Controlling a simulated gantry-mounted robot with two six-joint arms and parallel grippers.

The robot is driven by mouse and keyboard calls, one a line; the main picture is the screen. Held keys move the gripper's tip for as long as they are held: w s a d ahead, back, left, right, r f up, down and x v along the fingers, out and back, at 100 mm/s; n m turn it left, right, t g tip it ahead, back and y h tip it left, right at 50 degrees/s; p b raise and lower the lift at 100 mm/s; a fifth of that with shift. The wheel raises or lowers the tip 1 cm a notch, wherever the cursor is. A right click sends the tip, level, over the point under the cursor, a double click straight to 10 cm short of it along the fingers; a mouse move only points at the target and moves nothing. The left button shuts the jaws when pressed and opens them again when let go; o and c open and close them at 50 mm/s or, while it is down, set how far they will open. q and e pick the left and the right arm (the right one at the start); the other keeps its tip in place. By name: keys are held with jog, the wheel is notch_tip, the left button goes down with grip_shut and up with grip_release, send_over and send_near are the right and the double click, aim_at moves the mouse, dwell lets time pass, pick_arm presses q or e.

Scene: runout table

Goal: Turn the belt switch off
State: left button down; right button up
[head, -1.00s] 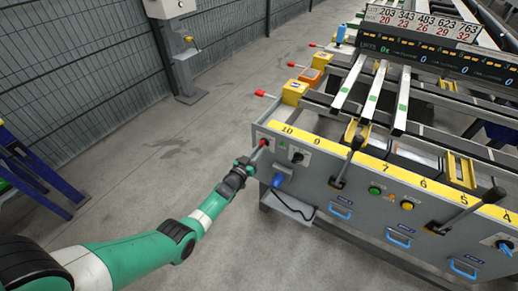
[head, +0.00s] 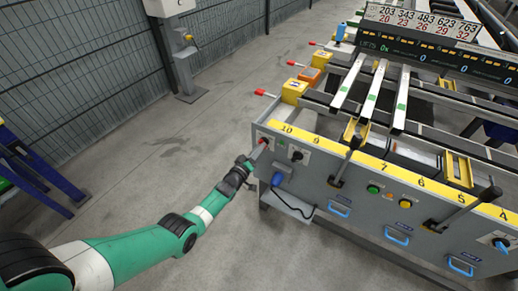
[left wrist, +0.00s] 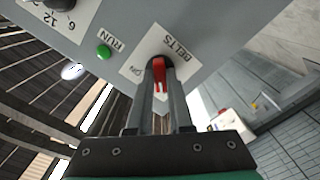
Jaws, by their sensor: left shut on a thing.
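The belt switch (left wrist: 159,72) is a red handle on a white plate marked BELTS, with ON printed beside it, in the left wrist view. In the head view the switch (head: 263,141) is a small red spot at the left end of the grey panel. My left gripper (left wrist: 161,66) is shut on the red handle, one finger on each side. In the head view my left gripper (head: 252,159) reaches the panel's left end. The handle's exact angle is partly hidden by the fingers. My right gripper is not in view.
A green RUN lamp (left wrist: 103,52) sits beside the switch plate. Along the grey panel (head: 325,165) are a black knob (head: 297,156), lever handles, push buttons and blue handles. A small shelf (head: 290,203) juts out below. Open concrete floor lies to the left.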

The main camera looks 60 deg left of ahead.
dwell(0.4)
pick_arm(q)
jog(key=c, duration=0.8)
grip_release()
jog(key=p+v, duration=0.6)
jog(key=v, duration=0.5)
jog(key=shift+s+d+p, duration=0.15)
jog(key=shift+s+p, duration=0.1)
jog(key=shift+p, duration=0.15)
